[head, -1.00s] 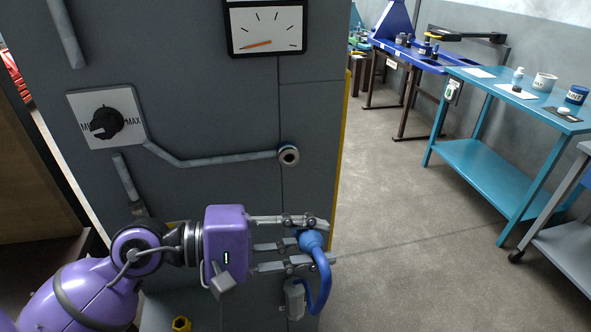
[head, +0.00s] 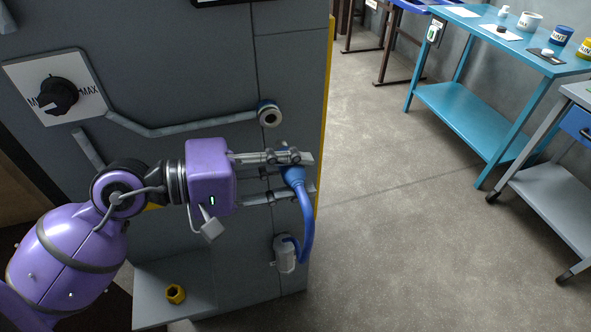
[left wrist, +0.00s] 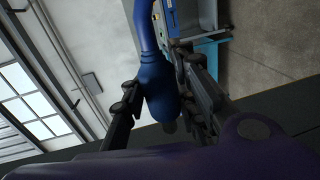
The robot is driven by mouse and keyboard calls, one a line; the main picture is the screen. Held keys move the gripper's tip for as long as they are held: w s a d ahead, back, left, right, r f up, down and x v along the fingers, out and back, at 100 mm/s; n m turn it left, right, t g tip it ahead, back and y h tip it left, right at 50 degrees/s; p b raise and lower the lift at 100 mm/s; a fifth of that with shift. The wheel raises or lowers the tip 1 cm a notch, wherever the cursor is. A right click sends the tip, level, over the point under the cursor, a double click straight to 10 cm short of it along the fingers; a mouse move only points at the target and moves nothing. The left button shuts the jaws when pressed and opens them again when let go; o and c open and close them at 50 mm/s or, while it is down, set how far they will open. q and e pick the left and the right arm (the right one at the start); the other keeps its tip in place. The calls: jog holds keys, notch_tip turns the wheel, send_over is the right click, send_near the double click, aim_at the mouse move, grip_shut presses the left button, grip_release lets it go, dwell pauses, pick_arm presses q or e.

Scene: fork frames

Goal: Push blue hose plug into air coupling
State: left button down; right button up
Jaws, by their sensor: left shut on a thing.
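The blue hose plug (head: 293,174) is between the fingers of my left gripper (head: 290,172), which is shut on it; the left wrist view shows the plug (left wrist: 158,85) between the dark fingers. Its blue hose (head: 307,225) hangs down to a grey holder (head: 285,255) on the cabinet. The air coupling (head: 269,114) is a round metal socket at the end of a grey pipe on the cabinet face. The plug is below and slightly right of the coupling in the head view, apart from it. My right gripper is not in view.
The grey cabinet (head: 200,70) carries a MIN–MAX dial (head: 58,96). A yellow nut-like piece (head: 176,293) lies on the ledge (head: 205,310) below. A teal table (head: 475,120) and a grey cart (head: 535,190) stand right. Floor between is clear.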

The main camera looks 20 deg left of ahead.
aim_at(285, 144)
pick_arm(q)
jog(key=shift+w+a+b, duration=0.5)
jog(key=shift+w+a, duration=0.15)
jog(key=shift+w, duration=0.3)
jog(key=shift+w+a+b, duration=0.5)
jog(key=shift+w+a, duration=0.1)
jog(key=shift+w, duration=0.35)
jog(key=shift+w+a, duration=0.15)
jog(key=shift+w, duration=0.05)
jog(key=shift+r, duration=0.1)
jog(key=shift+b, duration=0.3)
